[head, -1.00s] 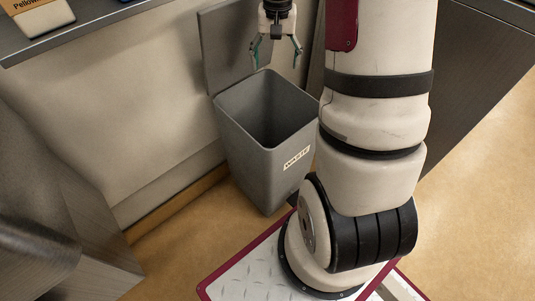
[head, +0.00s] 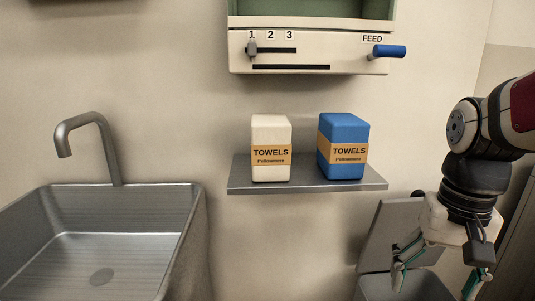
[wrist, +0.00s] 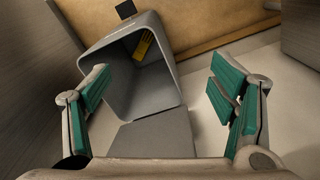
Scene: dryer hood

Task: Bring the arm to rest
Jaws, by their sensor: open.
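My gripper (head: 434,284) is at the lower right of the head view, pointing down, its fingers spread wide with nothing between them. It hangs in front of or above the grey waste bin (head: 372,289), whose raised lid (head: 390,232) stands behind it. In the wrist view the green-padded fingers of my gripper (wrist: 160,88) are apart, and the open bin (wrist: 133,82) lies beyond them. A yellow item (wrist: 145,44) is inside the bin.
A metal shelf (head: 305,188) carries a cream towels pack (head: 271,135) and a blue towels pack (head: 343,133). A dispenser (head: 300,62) with a slider and a blue feed lever (head: 389,51) is above. A sink (head: 100,260) with a tap (head: 95,125) is at left.

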